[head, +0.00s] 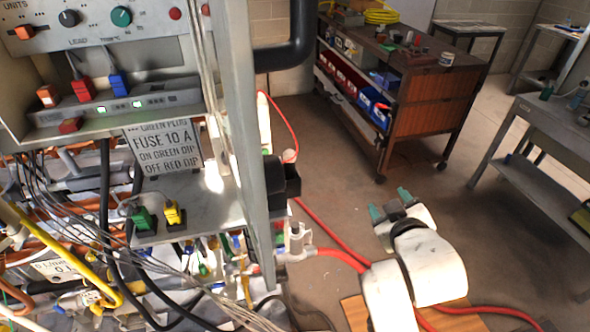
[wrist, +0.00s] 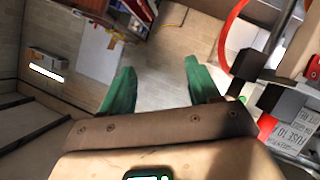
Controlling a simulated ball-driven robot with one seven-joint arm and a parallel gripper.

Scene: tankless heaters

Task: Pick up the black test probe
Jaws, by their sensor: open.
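My gripper (head: 390,203) has green fingers and stands open and empty over the floor, right of the grey panel's edge. It is also open in the wrist view (wrist: 159,64), with only floor between the fingers. A black block-like holder (head: 287,180) is fixed at the panel edge, left of my gripper and apart from it. A dark upright piece beside it may be the black test probe, but I cannot tell them apart clearly. Dark blocks (wrist: 283,103) and a red cable (wrist: 228,38) show right of the fingers in the wrist view.
The grey panel (head: 245,120) carries switches, plugs and a fuse sign (head: 163,146), with many loose cables below. A red hose (head: 335,256) runs near my arm. A wooden cabinet (head: 430,105) and grey table (head: 545,125) stand behind. Floor between them is open.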

